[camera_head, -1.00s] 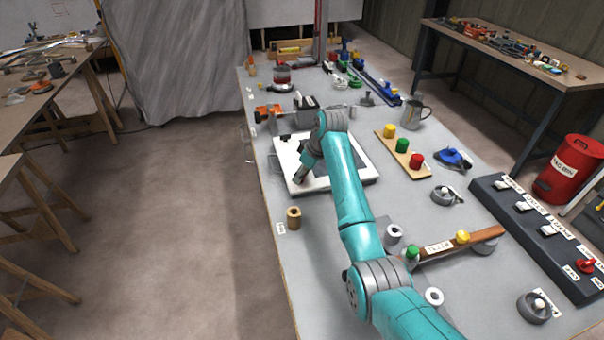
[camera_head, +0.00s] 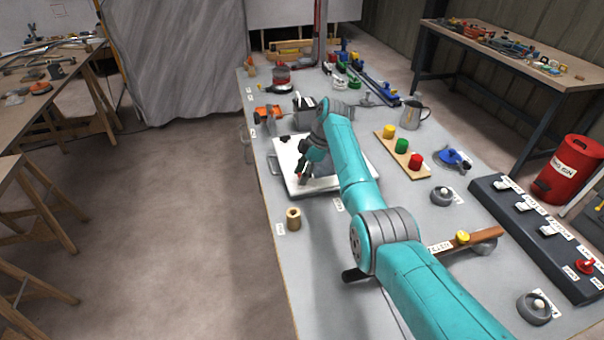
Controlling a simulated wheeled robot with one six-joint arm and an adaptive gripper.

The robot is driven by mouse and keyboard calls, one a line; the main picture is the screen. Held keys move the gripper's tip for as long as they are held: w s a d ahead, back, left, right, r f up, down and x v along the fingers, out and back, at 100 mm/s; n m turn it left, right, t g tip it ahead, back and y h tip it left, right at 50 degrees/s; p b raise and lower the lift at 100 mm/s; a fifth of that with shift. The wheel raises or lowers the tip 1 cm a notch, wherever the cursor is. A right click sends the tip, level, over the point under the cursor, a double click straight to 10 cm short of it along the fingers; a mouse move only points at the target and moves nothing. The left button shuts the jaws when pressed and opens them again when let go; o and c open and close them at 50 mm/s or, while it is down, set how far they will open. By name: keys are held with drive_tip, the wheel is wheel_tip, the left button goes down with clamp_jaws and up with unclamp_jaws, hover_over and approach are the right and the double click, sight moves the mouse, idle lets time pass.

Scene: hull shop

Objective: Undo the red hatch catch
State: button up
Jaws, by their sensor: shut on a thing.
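The white hatch panel (camera_head: 350,181) lies flat on the grey bench, with a dark knob (camera_head: 285,139) near its back left corner. My gripper (camera_head: 301,176) points down at the front left part of the hatch. Its jaws are shut on a small red piece, which looks like the red hatch catch (camera_head: 297,175). The fingers hide most of the catch, so I cannot tell how far it is turned. My wrist and forearm cover the hatch's back right part.
A brown cylinder (camera_head: 293,219) stands in front of the hatch. A wooden strip with yellow, green and red knobs (camera_head: 402,147) lies to the right, near a metal jug (camera_head: 415,114). A dark switch box (camera_head: 540,236) is at the bench's right edge.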

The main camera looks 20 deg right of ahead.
drive_tip(key=shift+n, duration=0.4)
drive_tip(key=o, duration=1.1)
drive_tip(key=shift+o, duration=0.2)
drive_tip(key=v, duration=1.2)
drive_tip(key=shift+w, duration=0.2)
drive_tip(key=shift+a, duration=0.1)
